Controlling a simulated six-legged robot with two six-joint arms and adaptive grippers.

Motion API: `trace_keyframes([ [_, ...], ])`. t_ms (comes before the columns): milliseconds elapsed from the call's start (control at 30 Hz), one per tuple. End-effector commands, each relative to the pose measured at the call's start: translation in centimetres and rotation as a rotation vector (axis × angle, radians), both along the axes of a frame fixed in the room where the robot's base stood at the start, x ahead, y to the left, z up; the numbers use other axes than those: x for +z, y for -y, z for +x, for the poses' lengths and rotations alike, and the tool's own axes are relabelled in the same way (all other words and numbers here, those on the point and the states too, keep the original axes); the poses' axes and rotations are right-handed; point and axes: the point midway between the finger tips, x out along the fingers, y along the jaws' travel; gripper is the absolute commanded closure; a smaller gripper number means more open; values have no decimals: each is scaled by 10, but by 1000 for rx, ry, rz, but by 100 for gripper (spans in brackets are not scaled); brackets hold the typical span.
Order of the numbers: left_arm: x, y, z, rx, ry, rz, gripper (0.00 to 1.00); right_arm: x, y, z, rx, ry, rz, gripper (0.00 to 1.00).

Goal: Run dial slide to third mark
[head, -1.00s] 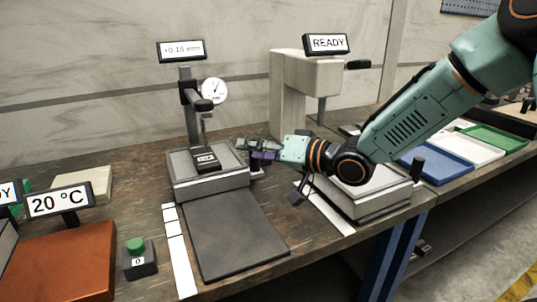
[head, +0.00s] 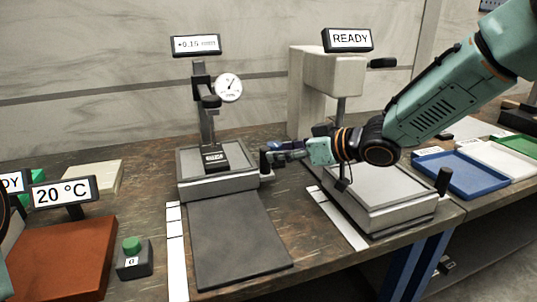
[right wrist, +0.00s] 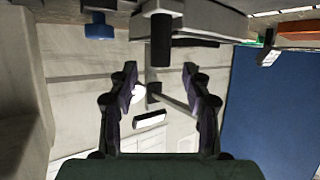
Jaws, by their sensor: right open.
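The dial slide is a grey block (head: 222,184) with a column, a round dial gauge (head: 229,87) and a small black labelled block (head: 214,158) on top. It stands at the back end of a dark grey track plate (head: 235,245). A white strip with dark marks (head: 176,245) runs along the track's left side. A black upright handle (head: 264,162) stands at the slide's right side. My right gripper (head: 272,156) is open beside this handle. In the right wrist view a black cylinder (right wrist: 161,40), likely the handle, lies beyond the open fingers (right wrist: 165,92); contact is unclear.
The display (head: 196,45) reads +0.15. On the right are a second slide (head: 385,190) with its own black handle (head: 443,180), a READY sign (head: 347,39) and a blue tray (head: 460,175). A green button (head: 132,245) and an orange plate (head: 60,260) are at left.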

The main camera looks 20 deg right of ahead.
Motion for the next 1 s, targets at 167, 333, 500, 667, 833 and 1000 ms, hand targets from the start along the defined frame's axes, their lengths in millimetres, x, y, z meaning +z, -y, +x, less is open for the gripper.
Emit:
trace_keyframes([
  [167, -13, 0, 0, 0, 0, 0, 60, -14, -14, 20, 2, 1, -4, 52],
  [333, -20, 0, 0, 0, 0, 0, 60, -21, -24, 37, 1, 1, -1, 52],
  [500, -23, 0, 0, 0, 0, 0, 60, -23, -28, 46, 0, 0, 1, 52],
  [667, -22, 0, 0, 0, 0, 0, 60, -23, -28, 47, -1, 0, 3, 52],
  [833, -22, 0, 0, 0, 0, 0, 60, -23, -28, 47, -2, 0, 3, 55],
  [1000, -22, 0, 0, 0, 0, 0, 60, -23, -28, 47, -2, 0, 3, 69],
])
